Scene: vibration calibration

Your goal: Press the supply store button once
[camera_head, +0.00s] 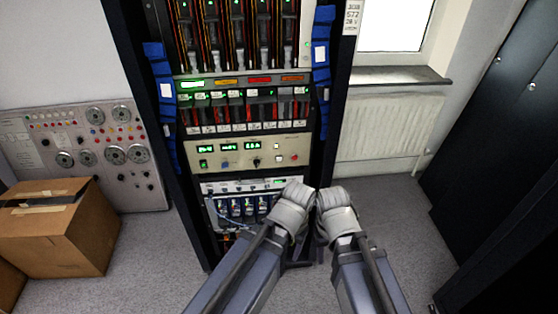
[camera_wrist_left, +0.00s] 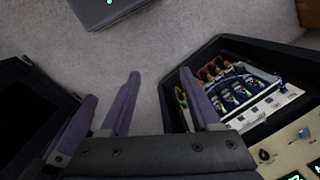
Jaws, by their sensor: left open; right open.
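The tall equipment rack (camera_head: 212,268) stands in front of me. Its cream panel (camera_head: 228,162) carries green displays, a dark knob, a green button (camera_head: 202,163) at left and a red button (camera_head: 294,157) at right. I cannot read which button is the supply store one. Part of the rack shows at right in the left wrist view, with a blue knob (camera_wrist_left: 277,113). My left gripper (camera_wrist_left: 158,76) is open and empty, its right finger close to the rack's edge. My right gripper (camera_head: 337,203) is at the rack's lower right; its fingertips are hidden. Neither visibly touches a button.
A cardboard box (camera_head: 58,240) sits on the floor at left, before a grey console (camera_head: 88,162) with round dials. A radiator (camera_head: 388,128) is behind at right, below the window. A dark cabinet (camera_head: 500,130) stands at far right. Floor between is clear.

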